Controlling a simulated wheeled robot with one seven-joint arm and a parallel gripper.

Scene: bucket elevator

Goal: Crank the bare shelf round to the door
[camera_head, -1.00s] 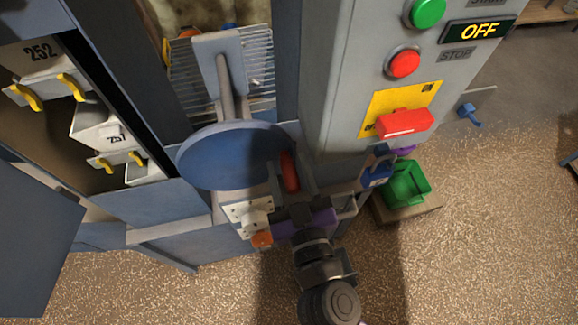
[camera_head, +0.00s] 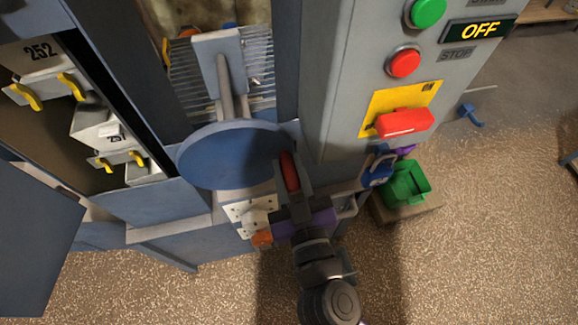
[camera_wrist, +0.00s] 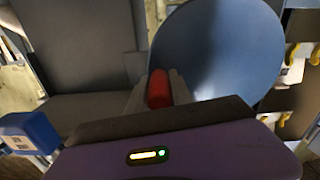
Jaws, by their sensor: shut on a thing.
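My gripper (camera_head: 291,178) is shut on the red crank handle (camera_head: 288,170), at the right edge of the blue round handwheel (camera_head: 225,158). In the wrist view the red handle (camera_wrist: 159,88) stands between my fingers, with the blue wheel (camera_wrist: 215,50) behind it. The opening on the left holds stacked shelves with grey bins (camera_head: 47,82) with yellow handles; one is marked 252. I cannot see a bare shelf for certain. A blue-grey door panel (camera_head: 35,240) stands open at the lower left.
The grey control box (camera_head: 350,60) at the right has a green button (camera_head: 425,12), a red button (camera_head: 404,63), a red switch handle (camera_head: 404,122) and a display reading OFF. A green bin (camera_head: 405,185) sits low at right. Speckled floor is open at the lower right.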

